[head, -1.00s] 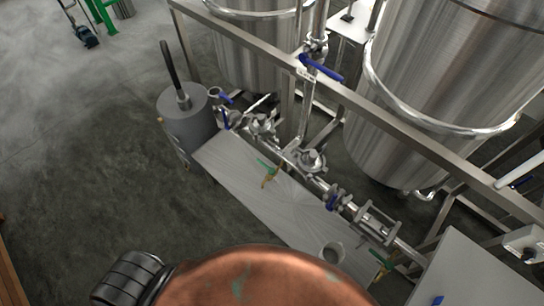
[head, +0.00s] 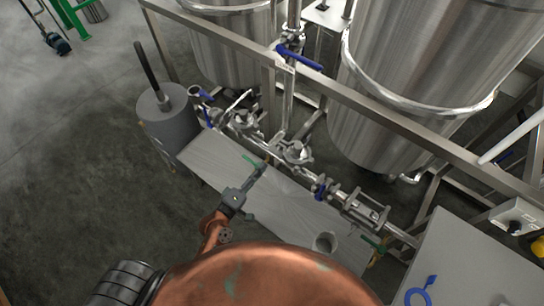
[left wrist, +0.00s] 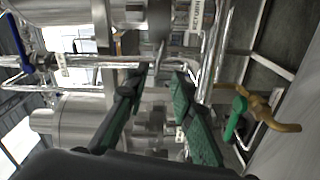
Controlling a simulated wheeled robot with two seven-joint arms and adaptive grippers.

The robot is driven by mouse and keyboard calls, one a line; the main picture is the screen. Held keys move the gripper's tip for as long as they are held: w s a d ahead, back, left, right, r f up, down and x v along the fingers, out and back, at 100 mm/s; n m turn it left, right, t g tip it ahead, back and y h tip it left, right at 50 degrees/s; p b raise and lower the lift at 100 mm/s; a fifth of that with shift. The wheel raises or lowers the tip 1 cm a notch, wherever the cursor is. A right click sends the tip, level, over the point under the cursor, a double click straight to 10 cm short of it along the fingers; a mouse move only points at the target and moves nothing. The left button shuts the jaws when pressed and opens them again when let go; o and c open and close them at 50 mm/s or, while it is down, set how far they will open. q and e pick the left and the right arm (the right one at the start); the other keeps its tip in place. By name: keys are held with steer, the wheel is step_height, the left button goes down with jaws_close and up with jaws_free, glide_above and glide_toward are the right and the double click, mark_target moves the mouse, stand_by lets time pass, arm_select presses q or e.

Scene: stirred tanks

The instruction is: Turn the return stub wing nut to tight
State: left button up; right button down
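My left gripper (head: 258,176) reaches up over the grey bench in the head view, just in front of the pipe run. In the left wrist view my left gripper (left wrist: 159,76) shows two green-padded fingers, apart with nothing between the pads. A thin grey upright part, which looks like the wing nut (left wrist: 160,52), shows just beyond the fingertips, between them and apart from them. A white label reading RETURN (left wrist: 195,18) is close by on the upper right. I cannot make out the wing nut for sure in the head view. My right gripper is not in view.
A brass valve (left wrist: 258,104) with a green handle (left wrist: 236,118) stands close right of the fingers.

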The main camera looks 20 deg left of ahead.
mark_target(278, 150)
arm_select(q)
steer(key=x, duration=0.7)
steer(key=shift+w, duration=0.2)
steer(key=shift+d, duration=0.1)
steer(key=shift+c, duration=0.4)
jaws_close()
